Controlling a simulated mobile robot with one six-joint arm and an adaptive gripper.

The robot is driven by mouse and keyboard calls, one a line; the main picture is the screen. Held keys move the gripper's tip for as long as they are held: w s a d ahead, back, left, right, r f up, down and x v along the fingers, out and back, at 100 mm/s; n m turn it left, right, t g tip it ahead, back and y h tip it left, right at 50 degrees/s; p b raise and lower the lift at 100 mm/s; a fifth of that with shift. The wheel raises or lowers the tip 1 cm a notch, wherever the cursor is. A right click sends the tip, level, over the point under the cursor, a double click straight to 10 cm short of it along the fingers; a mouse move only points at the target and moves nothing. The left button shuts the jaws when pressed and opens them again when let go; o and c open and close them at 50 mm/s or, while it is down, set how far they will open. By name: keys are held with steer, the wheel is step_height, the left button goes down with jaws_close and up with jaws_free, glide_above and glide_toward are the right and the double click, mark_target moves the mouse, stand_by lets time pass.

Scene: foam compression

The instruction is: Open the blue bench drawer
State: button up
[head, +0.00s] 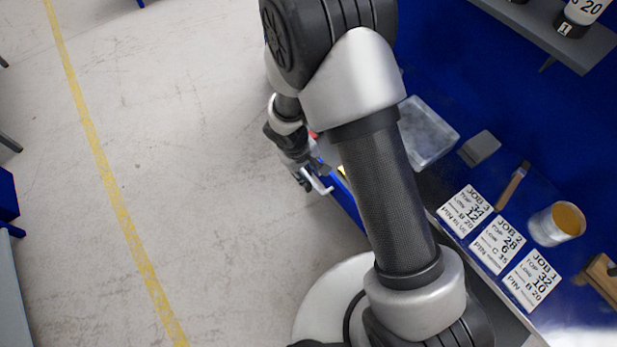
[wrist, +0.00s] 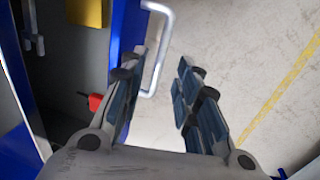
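The blue drawer front (wrist: 125,30) shows in the wrist view, with a pale U-shaped handle (wrist: 163,50) on its outer face. The drawer stands at least partly open: its grey interior shows to the left, with a yellow item (wrist: 88,10) and a red item (wrist: 95,102) in it. My gripper (wrist: 160,75) is open. Its left finger overlaps the drawer front beside the handle, and the handle's lower end lies between the fingers; I cannot tell if they touch. In the head view my gripper (head: 312,178) is by the handle (head: 323,188); my arm hides most of the drawer.
The blue bench top holds a clear tray (head: 428,135), a grey block (head: 479,148), a brush (head: 513,186), a tin (head: 556,224) and job cards (head: 493,244). A grey shelf (head: 560,35) is above. The floor (head: 200,180) to the left is clear.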

mark_target(310, 178)
steer(key=shift+w+d+f+b, duration=0.15)
steer(key=shift+f+b, duration=0.1)
steer(key=shift+f, duration=0.55)
steer(key=shift+w+d+f+b, duration=0.1)
steer(key=shift+f+b, duration=0.1)
steer(key=shift+f, duration=0.55)
jaws_close()
